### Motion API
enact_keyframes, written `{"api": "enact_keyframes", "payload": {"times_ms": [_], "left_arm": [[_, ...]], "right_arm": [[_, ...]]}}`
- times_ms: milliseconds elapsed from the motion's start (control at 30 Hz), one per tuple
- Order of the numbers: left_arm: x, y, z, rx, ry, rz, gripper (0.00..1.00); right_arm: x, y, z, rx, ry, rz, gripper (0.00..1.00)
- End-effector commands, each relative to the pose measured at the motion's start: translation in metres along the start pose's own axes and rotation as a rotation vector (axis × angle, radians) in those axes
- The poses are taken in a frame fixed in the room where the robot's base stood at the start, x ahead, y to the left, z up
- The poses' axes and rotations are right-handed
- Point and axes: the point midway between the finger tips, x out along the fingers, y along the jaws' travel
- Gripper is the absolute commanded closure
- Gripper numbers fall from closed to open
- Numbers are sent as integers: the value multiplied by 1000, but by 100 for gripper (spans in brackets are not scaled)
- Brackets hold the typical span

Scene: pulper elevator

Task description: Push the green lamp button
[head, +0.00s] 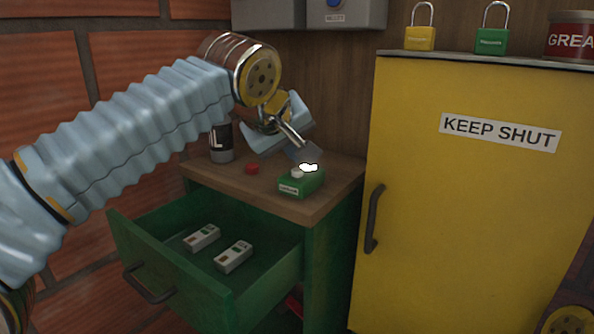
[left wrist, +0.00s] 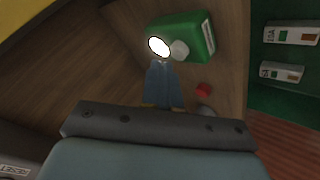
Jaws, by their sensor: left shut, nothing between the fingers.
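A small green box (head: 293,187) with a label on its front stands on the wooden top of the green cabinet. On it are a brightly glowing white lamp (head: 308,167) and a pale round button (head: 297,174). In the left wrist view the green box (left wrist: 190,29), lit lamp (left wrist: 159,46) and pale button (left wrist: 180,50) lie just beyond the fingertips. My left gripper (head: 304,152) is shut and empty, just above and behind the box. Its closed fingers (left wrist: 162,84) point at the lamp; I cannot tell whether they touch it.
A red button-like piece (head: 252,168) and a dark can (head: 221,142) are left on the cabinet top. The green drawer (head: 180,278) below is open, holding two grey boxes (head: 234,256). A yellow locker (head: 470,200) stands close at right, padlocks on top.

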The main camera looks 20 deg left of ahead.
Motion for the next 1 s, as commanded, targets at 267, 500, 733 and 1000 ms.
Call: {"api": "enact_keyframes", "payload": {"times_ms": [267, 500, 733, 1000], "left_arm": [[2, -2, 2, -1, 0, 0, 100], [3, -2, 2, 0, 0, 0, 100], [5, -4, 4, 0, 0, 0, 100], [7, -6, 5, 0, 0, 0, 100]], "right_arm": [[2, 1, 0, 0, 0, 0, 57], [3, 1, 0, 0, 0, 0, 57], [6, 2, 0, 0, 0, 0, 57], [8, 3, 0, 0, 0, 0, 57]]}}
